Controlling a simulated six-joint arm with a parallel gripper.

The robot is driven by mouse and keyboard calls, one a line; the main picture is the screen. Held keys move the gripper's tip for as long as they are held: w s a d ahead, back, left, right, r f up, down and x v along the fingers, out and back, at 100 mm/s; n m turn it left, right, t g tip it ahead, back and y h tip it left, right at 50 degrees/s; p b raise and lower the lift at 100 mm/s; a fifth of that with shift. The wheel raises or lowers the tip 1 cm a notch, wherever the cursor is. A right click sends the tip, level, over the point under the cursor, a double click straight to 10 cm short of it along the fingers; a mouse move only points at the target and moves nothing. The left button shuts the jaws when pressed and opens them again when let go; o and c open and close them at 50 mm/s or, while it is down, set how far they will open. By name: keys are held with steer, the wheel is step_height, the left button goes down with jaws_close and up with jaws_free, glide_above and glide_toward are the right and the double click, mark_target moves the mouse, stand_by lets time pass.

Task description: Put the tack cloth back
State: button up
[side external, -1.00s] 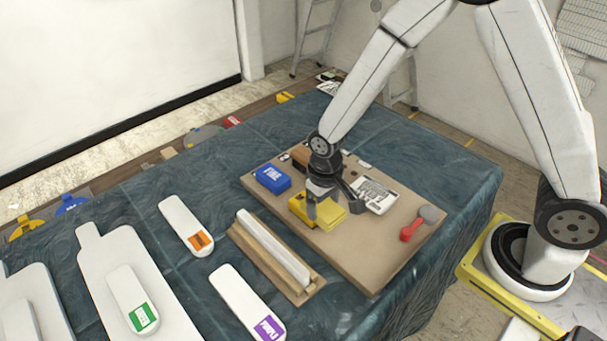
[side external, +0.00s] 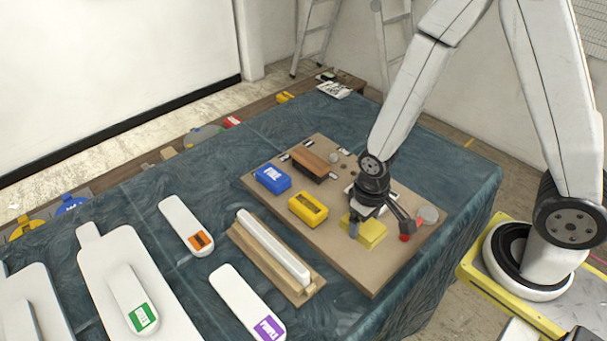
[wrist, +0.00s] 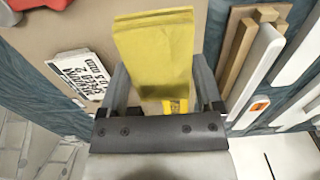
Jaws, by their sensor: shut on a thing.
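The folded yellow tack cloth (side external: 369,235) is over the right front part of the brown board (side external: 352,271). My gripper (side external: 380,226) points down with its jaws closed on the cloth. In the wrist view the cloth (wrist: 155,50) extends out between the two fingers. I cannot tell whether its underside touches the board.
The board also holds a blue box (side external: 272,179), a yellow box (side external: 308,208), a brown block (side external: 315,163) and a red-handled grey disc tool (side external: 428,214). A printed white card (wrist: 82,75) lies beside the cloth. A wooden holder with a white bar (side external: 272,245) stands to the left.

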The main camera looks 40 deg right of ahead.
mark_target(358, 250)
steer(key=shift+f, duration=1.55)
steer(key=shift+f, duration=2)
steer(key=shift+f, duration=0.1)
steer(key=o, duration=0.9)
steer(key=shift+c, duration=0.2)
steer(key=shift+r, duration=6.1)
